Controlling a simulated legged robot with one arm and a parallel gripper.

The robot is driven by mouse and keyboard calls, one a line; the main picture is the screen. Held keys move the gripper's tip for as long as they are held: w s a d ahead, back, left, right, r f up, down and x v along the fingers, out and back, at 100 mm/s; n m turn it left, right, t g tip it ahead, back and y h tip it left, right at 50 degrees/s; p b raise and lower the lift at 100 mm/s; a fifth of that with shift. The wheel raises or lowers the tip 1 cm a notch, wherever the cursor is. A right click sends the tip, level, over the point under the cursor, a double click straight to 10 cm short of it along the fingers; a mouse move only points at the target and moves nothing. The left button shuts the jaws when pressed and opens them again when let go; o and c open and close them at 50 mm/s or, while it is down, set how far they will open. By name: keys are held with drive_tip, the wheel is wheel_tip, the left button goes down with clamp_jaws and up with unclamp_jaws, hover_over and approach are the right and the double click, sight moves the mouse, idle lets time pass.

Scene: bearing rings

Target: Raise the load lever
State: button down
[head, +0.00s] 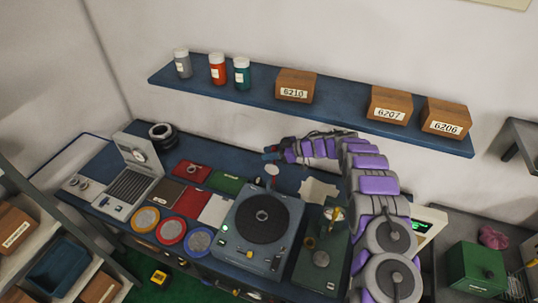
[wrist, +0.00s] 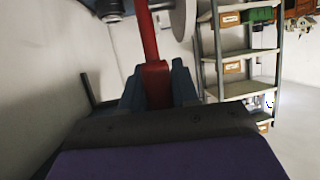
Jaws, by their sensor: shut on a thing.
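The load lever shows in the wrist view as a red bar (wrist: 150,38) rising between my fingers. My gripper (wrist: 158,80) is shut on it, with one blue-grey finger on each side. In the head view my gripper (head: 271,153) is behind the blue turntable machine (head: 234,240), above the bench. The lever is mostly hidden or too small to make out there. A small disc with a red edge (head: 272,170) stands on a post at the machine's back, just below my gripper.
A blue wall shelf (head: 345,116) with jars and bearing boxes runs above my arm. Coloured trays, including a green one (head: 227,183), lie left of the machine. A dark green fixture (head: 318,263) stands to its right. Black rings (head: 161,132) lie at the back left.

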drive_tip(key=shift+d, duration=0.1)
drive_tip(key=c, duration=1.2)
unclamp_jaws()
drive_tip(key=shift+w+f, duration=0.1)
drive_tip(key=shift+c, duration=0.2)
drive_tip(key=o, duration=0.3)
drive_tip(key=shift+w+f, duration=0.1)
drive_tip(key=shift+w, duration=0.1)
drive_tip(key=shift+s+d, duration=0.1)
drive_tip(key=shift+s+r, duration=0.1)
drive_tip(key=shift+r, duration=0.1)
